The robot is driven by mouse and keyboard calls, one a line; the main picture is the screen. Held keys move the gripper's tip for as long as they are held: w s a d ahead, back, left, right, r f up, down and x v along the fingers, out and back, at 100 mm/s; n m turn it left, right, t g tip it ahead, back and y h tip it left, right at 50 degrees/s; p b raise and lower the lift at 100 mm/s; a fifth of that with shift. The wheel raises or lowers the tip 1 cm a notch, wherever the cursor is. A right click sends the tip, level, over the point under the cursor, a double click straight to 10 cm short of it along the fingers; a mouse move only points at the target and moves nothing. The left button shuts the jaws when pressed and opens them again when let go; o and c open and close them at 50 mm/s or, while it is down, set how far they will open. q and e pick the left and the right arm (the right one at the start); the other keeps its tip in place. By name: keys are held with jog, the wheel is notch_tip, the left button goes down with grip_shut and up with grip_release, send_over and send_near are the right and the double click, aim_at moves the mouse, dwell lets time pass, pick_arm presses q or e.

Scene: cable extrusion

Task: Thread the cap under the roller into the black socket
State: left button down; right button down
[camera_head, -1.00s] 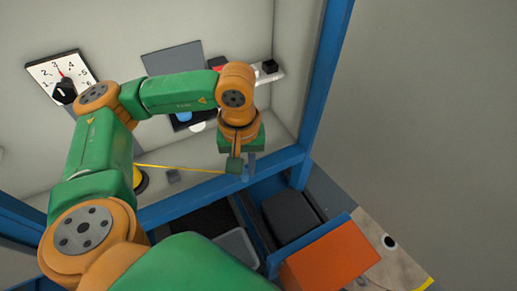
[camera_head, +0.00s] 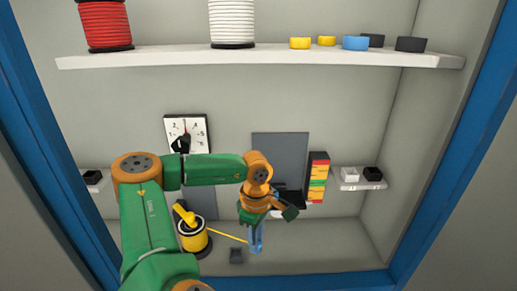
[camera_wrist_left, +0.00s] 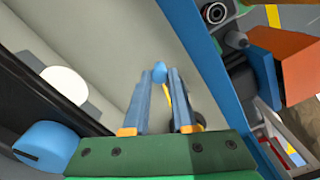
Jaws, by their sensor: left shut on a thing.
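My left gripper (camera_head: 257,246) hangs low in the cabinet, fingers down. In the left wrist view its fingers (camera_wrist_left: 160,85) are shut on a small blue cap (camera_wrist_left: 160,72) at their tips. A yellow cable (camera_head: 227,235) runs from the yellow spool (camera_head: 193,238) to the fingers; part of it shows in the wrist view (camera_wrist_left: 168,97). A black socket (camera_head: 372,174) sits on a small right-hand shelf, well apart from the gripper. A blue round part (camera_wrist_left: 45,145) and a white round part (camera_wrist_left: 65,88), possibly rollers, show at the wrist view's left. My right gripper is out of view.
A white socket (camera_head: 350,175) is beside the black one. A dial (camera_head: 187,133), a dark panel (camera_head: 280,155) and coloured bins (camera_head: 318,178) stand behind. Blue posts (camera_head: 455,150) frame the cabinet.

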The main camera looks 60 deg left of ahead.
pick_arm(q)
jog(key=w+d+p, duration=0.1)
jog(key=w+d, duration=0.1)
jog(key=w, duration=0.1)
jog(key=w+d+p, duration=0.1)
jog(key=w, duration=0.1)
jog(key=shift+w+r+p, duration=0.2)
jog(key=shift+w+p, duration=0.05)
jog(key=shift+p, duration=0.05)
jog(key=w+d, duration=0.1)
jog(key=w, duration=0.1)
jog(key=w+d, duration=0.1)
jog(key=w, duration=0.1)
jog(key=w+d, duration=0.1)
jog(key=shift+w+f+p, duration=0.2)
jog(key=shift+w+p, duration=0.15)
jog(key=shift+w, duration=0.05)
jog(key=shift+w+d, duration=0.25)
jog(key=shift+w, duration=0.35)
